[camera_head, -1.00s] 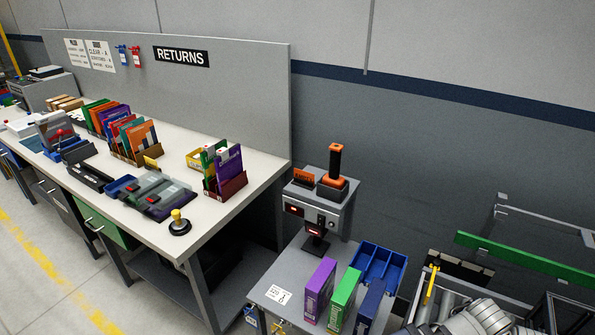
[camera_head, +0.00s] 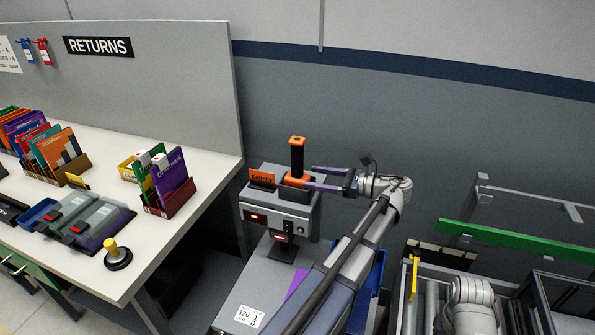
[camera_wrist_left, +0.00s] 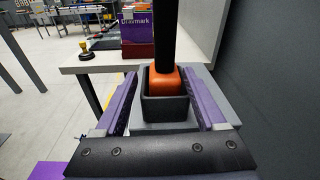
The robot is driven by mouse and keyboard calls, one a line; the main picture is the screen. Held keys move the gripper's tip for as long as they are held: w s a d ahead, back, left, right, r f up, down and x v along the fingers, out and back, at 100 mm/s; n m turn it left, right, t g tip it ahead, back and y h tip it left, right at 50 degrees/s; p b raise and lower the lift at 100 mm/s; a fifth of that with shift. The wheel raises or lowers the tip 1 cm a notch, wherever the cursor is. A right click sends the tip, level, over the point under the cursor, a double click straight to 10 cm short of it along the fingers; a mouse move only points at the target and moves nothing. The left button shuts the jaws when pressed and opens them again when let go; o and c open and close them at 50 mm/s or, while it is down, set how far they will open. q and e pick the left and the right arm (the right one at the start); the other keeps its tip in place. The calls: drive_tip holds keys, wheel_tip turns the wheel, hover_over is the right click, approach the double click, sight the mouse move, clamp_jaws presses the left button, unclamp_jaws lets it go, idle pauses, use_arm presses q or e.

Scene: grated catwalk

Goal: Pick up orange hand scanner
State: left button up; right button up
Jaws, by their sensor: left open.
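The orange hand scanner (camera_head: 297,157) stands upright, with a black handle, orange top and orange base, in a dark cradle on a grey machine (camera_head: 282,216). In the left wrist view the scanner (camera_wrist_left: 166,79) shows its orange part seated in the black cradle (camera_wrist_left: 166,108), with the black handle rising out of frame. My left gripper (camera_head: 311,178) is open, its purple fingers pointing left at the height of the scanner's base. In the left wrist view its fingers lie on either side of the scanner, apart from it. My right gripper is not in view.
An orange card (camera_head: 262,178) stands beside the scanner. The returns table (camera_head: 207,176), with bins of packets and a yellow-knobbed plunger (camera_head: 117,255), is to the left. A green rail (camera_head: 520,252) and roller conveyor (camera_head: 433,300) are at the right. The wall is behind.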

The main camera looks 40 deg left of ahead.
sight(288, 173)
use_arm(q)
drive_tip(key=shift+w+a+r+m+g+y, duration=0.15)
drive_tip(key=shift+w+a+r+g+y, duration=0.15)
drive_tip(key=shift+a+r, duration=0.25)
drive_tip(key=shift+w+a+r+m+g+y, duration=0.2)
drive_tip(key=shift+w+a+r+g, duration=0.1)
drive_tip(key=shift+a+r, duration=0.2)
drive_tip(key=shift+x, duration=1.35)
drive_tip(key=a, duration=0.1)
drive_tip(key=s+a, duration=0.2)
drive_tip(key=shift+s+a+f+b, duration=0.15)
drive_tip(key=shift+a+f+b, duration=0.1)
drive_tip(key=shift+a+b, duration=0.1)
drive_tip(key=shift+s+a, duration=0.1)
drive_tip(key=shift+a, duration=0.35)
drive_tip(key=shift+c, duration=0.3)
clamp_jaws()
